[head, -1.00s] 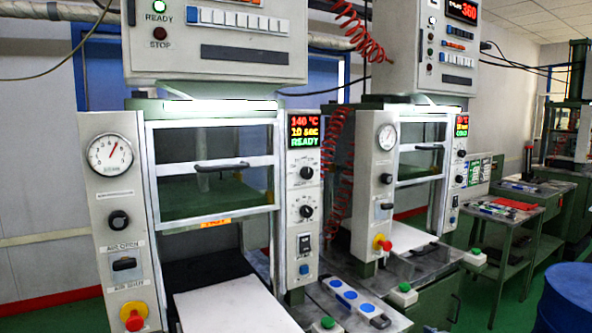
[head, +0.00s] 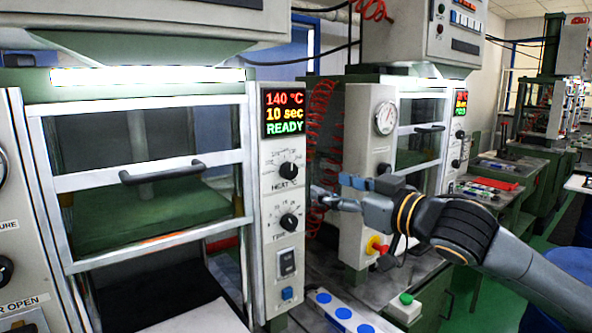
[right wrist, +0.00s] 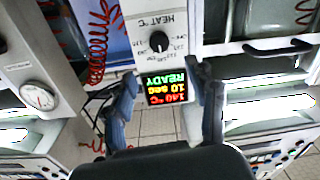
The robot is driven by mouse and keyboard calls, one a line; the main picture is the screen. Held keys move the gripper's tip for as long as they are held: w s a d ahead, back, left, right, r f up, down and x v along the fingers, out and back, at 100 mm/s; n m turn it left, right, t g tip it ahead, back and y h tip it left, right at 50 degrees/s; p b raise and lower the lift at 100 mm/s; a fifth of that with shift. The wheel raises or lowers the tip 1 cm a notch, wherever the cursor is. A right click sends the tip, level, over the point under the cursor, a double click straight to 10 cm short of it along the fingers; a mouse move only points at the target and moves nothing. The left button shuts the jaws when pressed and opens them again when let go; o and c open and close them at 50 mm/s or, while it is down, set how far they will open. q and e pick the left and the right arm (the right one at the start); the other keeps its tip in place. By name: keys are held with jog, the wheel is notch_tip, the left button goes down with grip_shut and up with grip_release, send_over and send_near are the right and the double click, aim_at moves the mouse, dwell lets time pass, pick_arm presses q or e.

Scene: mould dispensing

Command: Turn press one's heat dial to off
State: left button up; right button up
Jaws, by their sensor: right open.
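Press one's heat dial (head: 288,171) is a black knob with a white pointer, on the press's right-hand panel below the display (head: 284,113). The display reads 140 °C, 10 sec, READY. The time dial (head: 289,221) sits below the heat dial. My right gripper (head: 325,197) is open and empty, just right of the panel and a little lower than the heat dial, apart from it. In the right wrist view the heat dial (right wrist: 159,41) appears upside down, beyond and between the open fingers (right wrist: 165,85). My left gripper is in neither view.
Press one's guard door with its black handle (head: 162,171) is left of the panel. A rocker switch (head: 287,262) and blue button (head: 287,293) sit below the dials. A second press (head: 384,154) stands behind my right arm. A button box (head: 343,314) is at the front.

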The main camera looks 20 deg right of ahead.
aim_at(292, 172)
jog(key=p+x, duration=0.2)
jog(key=x, duration=0.8)
jog(key=shift+w+d, duration=0.1)
jog(key=shift+w+a, duration=0.2)
jog(key=shift+w, duration=0.25)
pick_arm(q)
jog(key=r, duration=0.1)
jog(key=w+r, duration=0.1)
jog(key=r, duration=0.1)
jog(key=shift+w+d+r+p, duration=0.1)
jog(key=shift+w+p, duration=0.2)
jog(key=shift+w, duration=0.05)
pick_arm(e)
jog(key=c, duration=1.2)
